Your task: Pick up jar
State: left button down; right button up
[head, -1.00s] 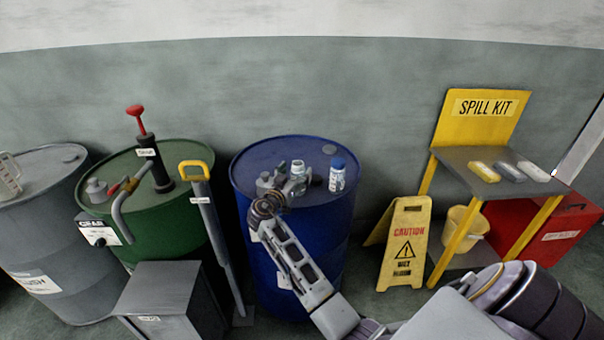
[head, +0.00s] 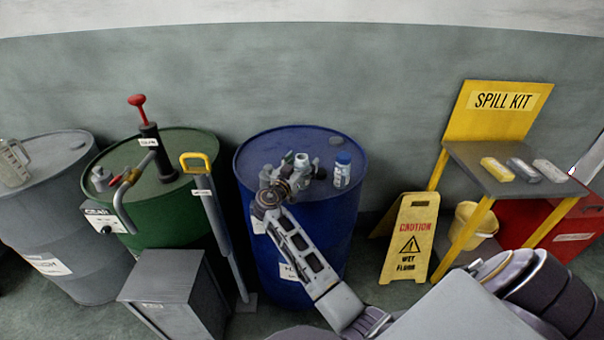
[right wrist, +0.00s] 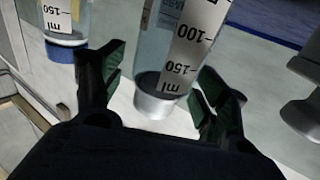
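Two jars stand on the blue drum (head: 325,215). One jar (head: 301,161) has a pale top and is partly hidden by my right gripper (head: 293,172). The other jar (head: 342,170) has a blue cap and stands to the right, apart from the gripper. In the right wrist view a clear jar with a measuring scale (right wrist: 165,62) lies between the two fingers of my right gripper (right wrist: 160,90), which are spread with narrow gaps beside it. A second jar (right wrist: 66,25) is outside the left finger. My left gripper is not in view.
A green drum (head: 160,215) with a red-handled pump (head: 150,140) and a grey drum (head: 60,210) stand to the left. A grey cabinet (head: 170,290) is in front. A caution sign (head: 408,240) and spill kit stand (head: 505,180) are to the right.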

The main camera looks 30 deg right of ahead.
jog(key=c, duration=0.9)
jog(key=shift+r, duration=0.2)
notch_tip(320, 180, up, 8)
jog(key=shift+r+b, duration=0.3)
jog(key=shift+r, duration=0.55)
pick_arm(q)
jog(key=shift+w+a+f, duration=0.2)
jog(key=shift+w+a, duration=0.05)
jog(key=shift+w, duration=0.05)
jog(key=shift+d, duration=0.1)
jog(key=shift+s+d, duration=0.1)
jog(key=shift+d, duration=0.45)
pick_arm(e)
jog(key=shift+a+f, duration=0.1)
